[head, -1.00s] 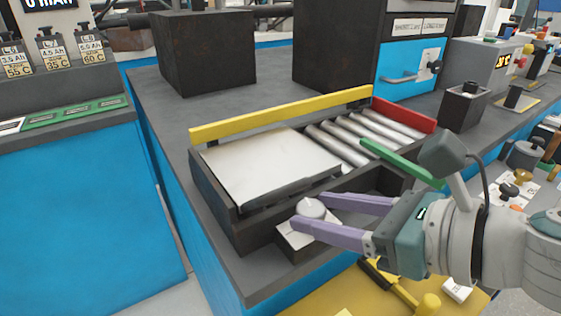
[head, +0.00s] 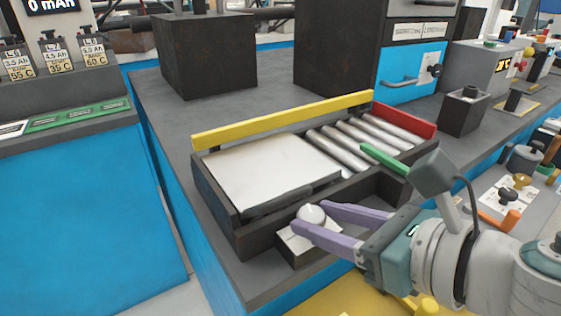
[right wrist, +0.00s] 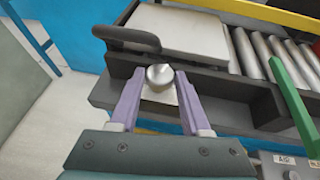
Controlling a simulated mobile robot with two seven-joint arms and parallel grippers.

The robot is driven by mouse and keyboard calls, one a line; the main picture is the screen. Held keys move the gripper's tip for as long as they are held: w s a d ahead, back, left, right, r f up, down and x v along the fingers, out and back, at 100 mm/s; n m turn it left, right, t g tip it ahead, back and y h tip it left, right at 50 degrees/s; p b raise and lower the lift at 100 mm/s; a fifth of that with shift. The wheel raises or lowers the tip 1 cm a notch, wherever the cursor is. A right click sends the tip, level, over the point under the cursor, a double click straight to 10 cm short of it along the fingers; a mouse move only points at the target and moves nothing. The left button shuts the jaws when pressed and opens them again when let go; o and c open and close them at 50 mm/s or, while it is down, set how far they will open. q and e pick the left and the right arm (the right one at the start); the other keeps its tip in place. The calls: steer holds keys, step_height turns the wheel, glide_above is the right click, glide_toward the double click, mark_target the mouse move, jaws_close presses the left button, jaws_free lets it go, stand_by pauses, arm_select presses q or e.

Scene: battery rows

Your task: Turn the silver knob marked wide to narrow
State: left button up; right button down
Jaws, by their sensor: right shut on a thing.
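The silver knob (head: 311,214) sits on a small box (head: 300,243) at the front of the dark tray unit. My right gripper (head: 309,216) has its purple fingers on either side of the knob, shut on it. In the right wrist view, the knob (right wrist: 160,75) shows between the two fingertips (right wrist: 160,77). The marking on the box is mostly hidden and cannot be read. My left gripper is not in view.
A dark tray (head: 222,205) with a white plate (head: 270,170) and metal rollers (head: 350,145) lies behind the knob. A yellow bar (head: 285,120), a red bar (head: 403,117) and a green bar (head: 384,158) edge it. Dark blocks (head: 205,55) stand farther back.

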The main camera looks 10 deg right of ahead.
steer(key=m+h+p, duration=0.1)
steer(key=m+t+h, duration=0.1)
steer(key=shift+s+a+r+m+h+p, duration=0.2)
steer(key=shift+a+m+h+p, duration=0.1)
steer(key=shift+p, duration=0.1)
steer(key=shift+a+m+h+p, duration=0.15)
steer(key=shift+m+h+p, duration=0.2)
steer(key=shift+m+h, duration=0.45)
steer(key=m+h, duration=0.2)
steer(key=h, duration=0.1)
steer(key=shift+a+f+m+t+h+p, duration=0.15)
steer(key=shift+a+m+t+h+p, duration=0.15)
steer(key=shift+m+p, duration=0.1)
steer(key=shift+w+h, duration=0.1)
steer(key=shift+h, duration=0.2)
steer(key=shift+m, duration=0.4)
steer(key=shift+c, duration=2.2)
jaws_free()
steer(key=shift+o, duration=0.2)
steer(key=shift+d, duration=0.1)
